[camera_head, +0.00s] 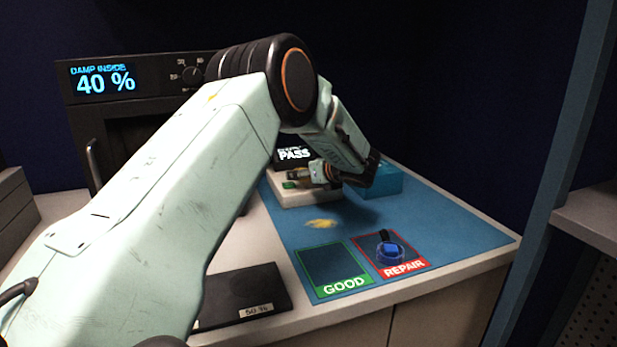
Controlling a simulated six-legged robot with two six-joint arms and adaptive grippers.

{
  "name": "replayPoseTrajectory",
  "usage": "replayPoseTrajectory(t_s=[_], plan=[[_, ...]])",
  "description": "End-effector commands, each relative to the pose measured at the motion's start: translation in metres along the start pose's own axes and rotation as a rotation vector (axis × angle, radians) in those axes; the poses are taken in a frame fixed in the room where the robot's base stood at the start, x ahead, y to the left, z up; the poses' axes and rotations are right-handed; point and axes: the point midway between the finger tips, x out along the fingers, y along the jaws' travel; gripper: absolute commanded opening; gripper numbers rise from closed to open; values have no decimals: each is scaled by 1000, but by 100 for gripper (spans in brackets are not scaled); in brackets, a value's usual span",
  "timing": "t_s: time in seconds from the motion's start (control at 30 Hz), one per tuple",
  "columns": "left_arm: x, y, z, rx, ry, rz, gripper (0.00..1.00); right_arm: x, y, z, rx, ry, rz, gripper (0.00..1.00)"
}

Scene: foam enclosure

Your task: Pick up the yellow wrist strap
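A small flat yellow thing (321,223) lies on the blue mat (460,226), in front of the tester; it is too blurred to be sure it is the yellow wrist strap. My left arm comes in from the left and bends down at the back of the mat. My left gripper (304,175) is over the tester (308,196), which is a pale box with a small green mark and a screen reading PASS (293,154). A yellowish bit shows beside the fingers, but I cannot tell what it is. The finger opening is not clear. My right gripper is not in view.
A blue box (382,181) stands right of the tester. The GOOD square (333,266) is empty; a blue strap (390,250) lies in the REPAIR square. A black pad (243,291) marked 50 % lies at the front. A dark cabinet (150,68) reads 40 %.

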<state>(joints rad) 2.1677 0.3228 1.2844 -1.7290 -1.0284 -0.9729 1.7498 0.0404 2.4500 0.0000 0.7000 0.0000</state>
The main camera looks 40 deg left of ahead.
Motion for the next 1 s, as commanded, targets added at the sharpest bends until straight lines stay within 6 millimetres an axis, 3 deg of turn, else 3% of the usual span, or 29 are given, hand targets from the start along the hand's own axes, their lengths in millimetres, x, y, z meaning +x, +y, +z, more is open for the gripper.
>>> replayPoseTrajectory(t_s=[0.17,0.77,1.0], plan=[[1,0,0,0,1,1,75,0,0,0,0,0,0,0],[2,0,0,0,1,1,24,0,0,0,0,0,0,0],[0,-1,2,0,2,1,22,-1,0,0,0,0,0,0]])
